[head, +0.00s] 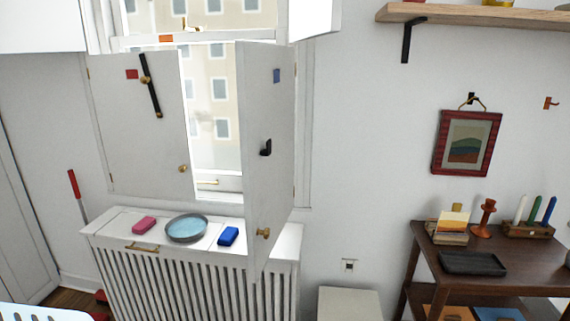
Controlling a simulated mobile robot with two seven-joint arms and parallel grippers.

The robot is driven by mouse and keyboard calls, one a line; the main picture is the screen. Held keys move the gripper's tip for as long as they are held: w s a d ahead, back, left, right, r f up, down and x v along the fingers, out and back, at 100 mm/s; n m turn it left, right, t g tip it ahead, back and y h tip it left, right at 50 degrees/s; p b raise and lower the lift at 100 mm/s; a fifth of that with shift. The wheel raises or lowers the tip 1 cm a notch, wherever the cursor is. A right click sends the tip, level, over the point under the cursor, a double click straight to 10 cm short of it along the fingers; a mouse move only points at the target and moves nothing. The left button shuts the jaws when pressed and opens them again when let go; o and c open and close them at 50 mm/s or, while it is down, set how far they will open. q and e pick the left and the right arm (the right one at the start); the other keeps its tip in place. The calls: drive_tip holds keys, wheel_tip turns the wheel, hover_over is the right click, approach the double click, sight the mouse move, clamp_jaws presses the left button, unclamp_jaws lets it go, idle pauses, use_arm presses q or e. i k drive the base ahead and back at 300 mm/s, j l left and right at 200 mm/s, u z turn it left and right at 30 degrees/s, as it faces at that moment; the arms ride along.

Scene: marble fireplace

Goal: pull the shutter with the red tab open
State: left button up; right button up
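The shutter with the red tab (131,74) is the lower left panel (135,135), which lies across the left part of the window. A black bar (152,98) on a brass pivot stands steeply tilted on its face, within the panel. A small brass knob (183,168) sits low near its right edge. The other lower shutter (268,110), with a blue tab (277,76), is swung out into the room. It bears a black hook (266,148) and a brass knob (263,233).
Below the window, a slatted radiator cover (100,232) holds a pink block (144,224), a round dish (187,228) and a blue block (228,236). Upper shutters (40,25) stick out above. A dark side table (530,250) with several items stands right.

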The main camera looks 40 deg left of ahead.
sight(147, 154)
drive_tip(key=u, duration=2.1)
